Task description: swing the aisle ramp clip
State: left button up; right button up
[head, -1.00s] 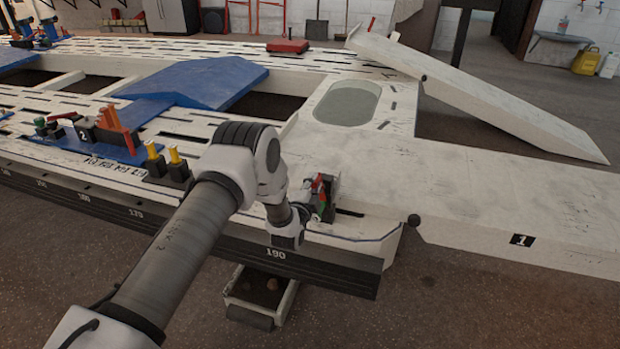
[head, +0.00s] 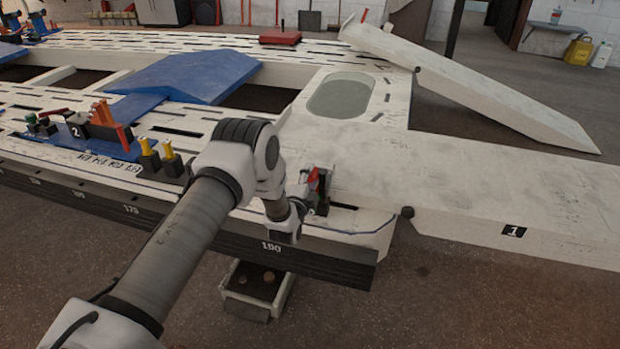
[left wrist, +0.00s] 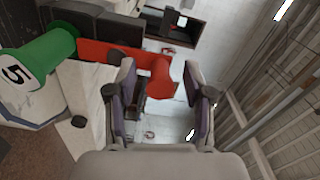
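The clip (head: 320,190) is a small dark block with a red lever near the front edge of the white frame, beside my left gripper (head: 303,196). In the left wrist view, the red lever (left wrist: 105,54) ends in a round red knob (left wrist: 160,78). My left gripper (left wrist: 162,98) is open, its two fingers apart on either side of the knob, with gaps showing on both sides. A green cylinder marked 5 (left wrist: 25,65) stands at the left of that view. The wrist hides part of the clip in the head view. My right gripper is not in view.
A flat white ramp panel marked 1 (head: 480,190) extends right; another white panel (head: 480,90) slopes behind it. Yellow-topped pegs (head: 160,152) and an orange-red clamp (head: 108,118) stand left of my arm. A small open bin (head: 255,290) sits below the dark front rail.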

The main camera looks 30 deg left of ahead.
pick_arm(q)
jog(key=v, duration=1.2)
